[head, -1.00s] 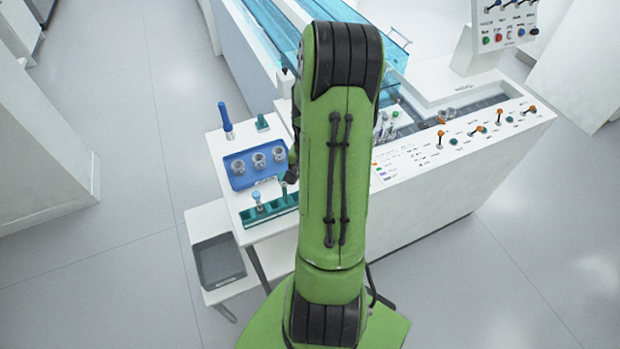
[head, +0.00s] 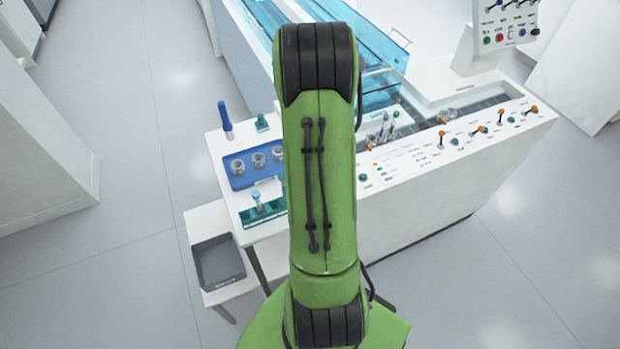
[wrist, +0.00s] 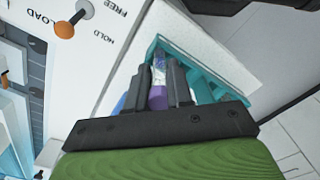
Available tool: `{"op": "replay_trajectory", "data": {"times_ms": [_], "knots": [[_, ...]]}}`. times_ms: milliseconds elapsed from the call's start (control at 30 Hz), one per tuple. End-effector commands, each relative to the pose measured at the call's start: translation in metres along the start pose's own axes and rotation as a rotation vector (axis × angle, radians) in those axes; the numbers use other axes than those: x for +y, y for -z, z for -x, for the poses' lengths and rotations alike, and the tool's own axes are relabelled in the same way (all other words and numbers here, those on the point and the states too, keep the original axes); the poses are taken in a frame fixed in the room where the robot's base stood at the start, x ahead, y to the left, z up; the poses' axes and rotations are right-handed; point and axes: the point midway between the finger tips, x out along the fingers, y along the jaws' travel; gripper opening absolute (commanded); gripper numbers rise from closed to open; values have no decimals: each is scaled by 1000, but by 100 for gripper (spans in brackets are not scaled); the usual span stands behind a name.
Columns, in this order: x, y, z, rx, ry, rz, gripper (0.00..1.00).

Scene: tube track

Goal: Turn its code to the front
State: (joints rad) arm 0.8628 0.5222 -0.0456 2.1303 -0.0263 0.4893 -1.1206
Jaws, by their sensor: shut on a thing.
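In the wrist view my gripper (wrist: 161,88) is shut on a clear tube (wrist: 159,62) with a purple cap (wrist: 158,97). The cap is nearest my wrist and the tube points away from it, between the two dark fingers. Markings on the tube are too small to read, so I cannot tell which way its code faces. A teal rack (wrist: 207,86) lies just beyond and beside the tube; I cannot tell whether they touch. In the head view my green arm hides the gripper and the held tube. The teal rack (head: 270,219) there carries a blue-capped tube (head: 257,197).
A blue tray (head: 238,182) with clear pots stands behind the rack. A blue upright pen-like tool (head: 226,118) is at the table's far left. A grey bin (head: 218,262) sits lower left. The white machine (head: 450,190) with orange-knobbed levers stands to the right.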

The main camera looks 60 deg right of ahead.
Motion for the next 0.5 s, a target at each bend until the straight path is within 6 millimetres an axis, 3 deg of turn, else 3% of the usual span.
{"op": "replay_trajectory", "data": {"times_ms": [300,333,500], "knots": [[0,0,-3,0,0,-2,3],[0,0,-3,0,0,-2,22],[0,0,-3,0,0,-3,48]]}}
